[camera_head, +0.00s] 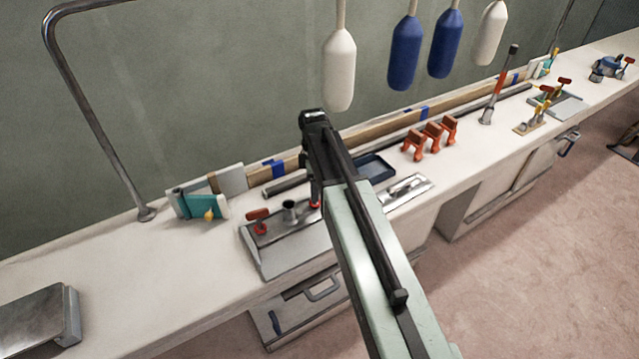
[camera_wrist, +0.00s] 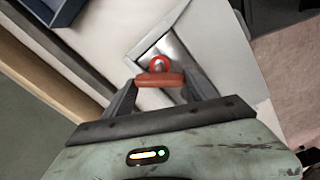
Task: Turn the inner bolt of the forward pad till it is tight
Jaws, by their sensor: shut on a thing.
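A grey metal pad (camera_head: 285,262) lies on the near counter. A red-handled bolt (camera_head: 257,220) stands on its left part, and a short grey post (camera_head: 291,211) stands in its middle. My gripper (camera_head: 315,198) points down over the pad's right part, with a bit of red showing at its tips. In the wrist view my gripper (camera_wrist: 160,88) is shut on a red T-handle (camera_wrist: 160,80), the handle of a second bolt, with a red ring just beyond it. My arm hides part of the pad. How tight the bolt sits cannot be seen.
A blue tray (camera_head: 372,168) and several orange clamps (camera_head: 430,138) stand right of my arm. A bent metal rail (camera_head: 95,100) rises at left. White and blue fenders (camera_head: 405,52) hang behind. A teal block (camera_head: 203,205) sits left of the pad. The counter's left stretch is mostly clear.

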